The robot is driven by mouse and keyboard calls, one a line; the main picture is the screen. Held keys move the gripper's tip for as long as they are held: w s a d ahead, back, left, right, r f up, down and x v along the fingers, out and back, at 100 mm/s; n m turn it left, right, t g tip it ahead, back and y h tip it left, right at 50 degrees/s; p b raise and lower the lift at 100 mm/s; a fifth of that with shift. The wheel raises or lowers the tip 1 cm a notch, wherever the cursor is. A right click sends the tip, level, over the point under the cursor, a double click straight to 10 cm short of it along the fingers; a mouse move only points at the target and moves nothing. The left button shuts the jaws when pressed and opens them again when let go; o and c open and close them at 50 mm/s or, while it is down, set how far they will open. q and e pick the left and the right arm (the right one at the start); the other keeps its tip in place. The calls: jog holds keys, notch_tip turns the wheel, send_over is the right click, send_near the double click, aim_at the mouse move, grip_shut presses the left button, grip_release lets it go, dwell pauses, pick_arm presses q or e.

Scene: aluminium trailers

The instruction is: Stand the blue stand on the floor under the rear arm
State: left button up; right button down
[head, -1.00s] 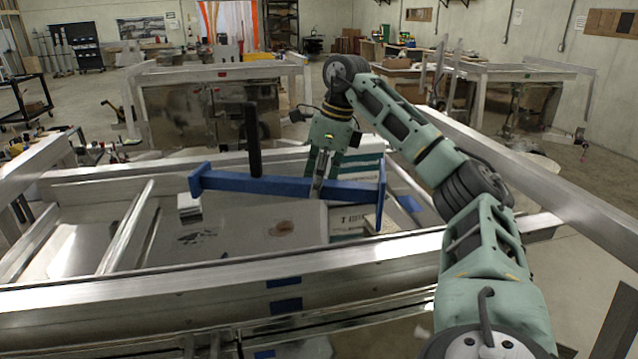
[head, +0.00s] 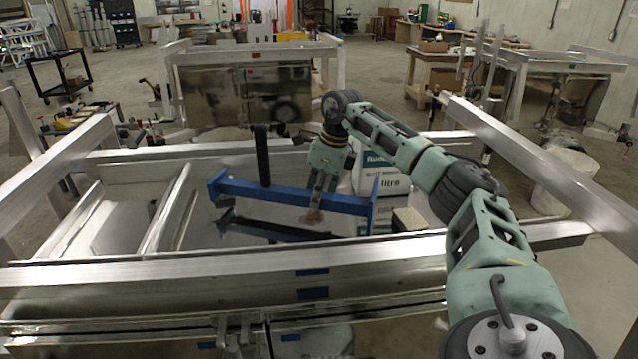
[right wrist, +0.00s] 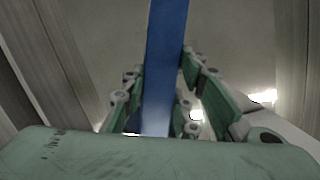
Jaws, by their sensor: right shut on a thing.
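The blue stand (head: 285,192) is a long blue bar with end plates and a black upright post (head: 262,156). It hangs over the bed of the near aluminium trailer (head: 230,273). My right gripper (head: 316,200) reaches down onto the bar, right of the post, and is shut on it. In the right wrist view the blue bar (right wrist: 166,60) runs between the green fingers (right wrist: 160,112). The bar is roughly level, sloping slightly down to the right. Its dark reflection shows in the shiny bed below. My left gripper is not in view. I cannot tell which trailer part is the rear arm.
White boxes (head: 378,178) stand behind the stand's right end, and a small block (head: 408,219) lies right of it. Trailer rails surround the bed. Another trailer (head: 250,85) stands behind.

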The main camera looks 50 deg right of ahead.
jog(key=shift+w+f, duration=0.15)
jog(key=shift+f, duration=0.1)
jog(key=c, duration=1.8)
grip_release()
jog(key=shift+f, duration=0.25)
jog(key=o, duration=0.4)
jog(key=shift+s+a+r, duration=0.15)
jog(key=shift+s+a, duration=0.05)
jog(key=shift+s, duration=0.1)
jog(key=shift+w+d, duration=0.1)
